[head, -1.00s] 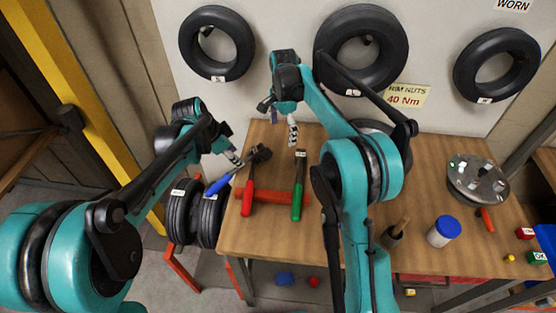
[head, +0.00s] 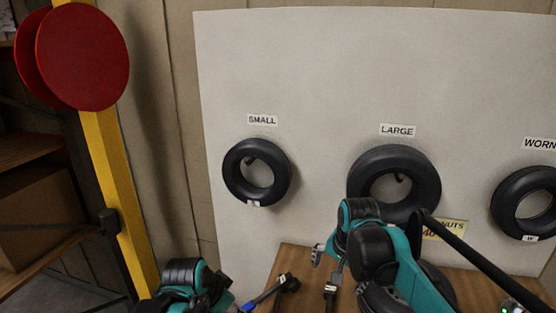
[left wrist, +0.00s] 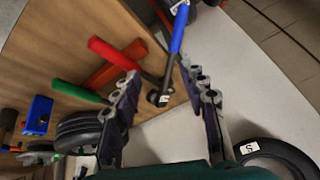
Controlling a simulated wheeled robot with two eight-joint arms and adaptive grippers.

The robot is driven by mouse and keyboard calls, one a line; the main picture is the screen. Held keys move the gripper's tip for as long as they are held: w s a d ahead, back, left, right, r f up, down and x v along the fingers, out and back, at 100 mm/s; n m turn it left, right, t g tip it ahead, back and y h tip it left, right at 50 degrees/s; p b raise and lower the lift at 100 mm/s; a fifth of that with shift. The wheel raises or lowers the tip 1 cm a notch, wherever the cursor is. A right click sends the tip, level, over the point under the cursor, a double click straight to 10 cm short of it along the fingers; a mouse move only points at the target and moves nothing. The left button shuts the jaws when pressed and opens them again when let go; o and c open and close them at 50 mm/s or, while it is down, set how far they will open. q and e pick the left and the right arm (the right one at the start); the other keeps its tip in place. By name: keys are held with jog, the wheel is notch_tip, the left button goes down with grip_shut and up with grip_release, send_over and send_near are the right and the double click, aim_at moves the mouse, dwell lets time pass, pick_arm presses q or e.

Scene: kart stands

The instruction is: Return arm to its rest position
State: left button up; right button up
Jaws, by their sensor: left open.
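My left arm shows at the bottom left of the head view. Its gripper's fingers show in the left wrist view (left wrist: 157,72), spread open with nothing between them. Beyond the fingertips lie a blue-handled tool (left wrist: 179,30), a red-handled tool (left wrist: 110,52) and a green-handled tool (left wrist: 75,91) on the wooden table (left wrist: 60,35). The blue handle also shows at the bottom of the head view (head: 249,306). My right arm is bent at the lower right of the head view, with its gripper (head: 337,270) pointing down over the table; whether its jaws are open is unclear.
A pale board (head: 310,60) stands behind the table, holding a small tire (head: 232,172), a large tire (head: 432,182) and a worn tire (head: 503,205). A yellow post (head: 112,190) with red discs (head: 85,55) stands at left. The space before the upper board is clear.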

pick_arm(q)
jog(key=s+a+f+n+t+y, duration=0.1)
jog(key=s+a+n, duration=0.2)
jog(key=s, duration=0.3)
jog(key=s+a+f+n+t+y, duration=0.1)
jog(key=s+a+f+n, duration=0.1)
jog(key=s, duration=0.5)
jog(key=a+n, duration=0.1)
jog(key=n, duration=0.1)
jog(key=shift+s+n, duration=0.15)
jog(key=shift+n, duration=0.15)
pick_arm(e)
jog(key=s+d+f+n+t, duration=0.1)
jog(key=s+f+n+t, duration=0.1)
jog(key=s, duration=0.7)
jog(key=s+d+f+n+t, duration=0.1)
jog(key=s+f+n+t, duration=0.1)
jog(key=s+f+n, duration=0.3)
jog(key=s+f, duration=0.1)
jog(key=s, duration=0.3)
jog(key=shift+s+d+n, duration=0.2)
jog(key=shift+d+n, duration=0.1)
jog(key=shift+d, duration=0.1)
pick_arm(q)
jog(key=shift+c, duration=0.5)
